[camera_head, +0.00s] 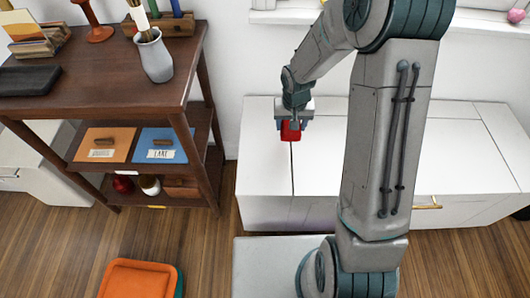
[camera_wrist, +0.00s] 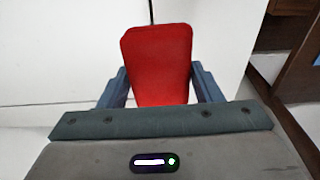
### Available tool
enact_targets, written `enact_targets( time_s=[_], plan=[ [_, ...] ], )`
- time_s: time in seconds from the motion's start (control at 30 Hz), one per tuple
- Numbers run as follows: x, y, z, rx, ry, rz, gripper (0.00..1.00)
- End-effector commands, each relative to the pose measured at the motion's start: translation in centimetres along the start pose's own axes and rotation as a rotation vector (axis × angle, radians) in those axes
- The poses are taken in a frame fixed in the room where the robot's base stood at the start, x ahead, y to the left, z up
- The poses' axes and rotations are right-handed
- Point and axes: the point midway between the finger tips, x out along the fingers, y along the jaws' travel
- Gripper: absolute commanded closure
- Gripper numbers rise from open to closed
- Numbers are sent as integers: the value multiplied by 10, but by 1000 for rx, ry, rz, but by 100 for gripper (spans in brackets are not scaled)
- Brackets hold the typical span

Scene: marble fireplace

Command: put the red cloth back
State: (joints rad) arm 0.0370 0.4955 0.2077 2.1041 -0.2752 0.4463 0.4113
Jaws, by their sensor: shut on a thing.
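The red cloth (camera_head: 291,131) is a small red piece held at the end of my arm in the head view. My gripper (camera_head: 292,122) is shut on it, over the white bench near its left part. In the wrist view the red cloth (camera_wrist: 158,62) stands out between the two blue-grey fingers of my gripper (camera_wrist: 161,88), one on each side. The white bench top (camera_wrist: 60,60) fills the background there. I cannot tell whether the cloth touches the bench top.
A white bench (camera_head: 262,180) runs along the wall. Left of it stands a dark wooden shelf unit (camera_head: 110,85) with a grey vase (camera_head: 154,58) on top. An orange cushion-like item (camera_head: 138,279) lies on the floor.

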Motion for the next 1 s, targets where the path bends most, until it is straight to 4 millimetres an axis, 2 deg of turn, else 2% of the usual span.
enact_targets(
  time_s=[0.03,0.2,0.4,0.57,0.83,1.0],
  plan=[
    [11,-13,6,-9,-1,0,66],
    [32,-47,22,-5,-1,1,66],
    [48,-75,34,2,0,2,66],
    [53,-80,36,6,0,2,66],
    [89,-80,41,6,-1,1,66],
    [89,-80,40,5,1,1,66]
  ],
)
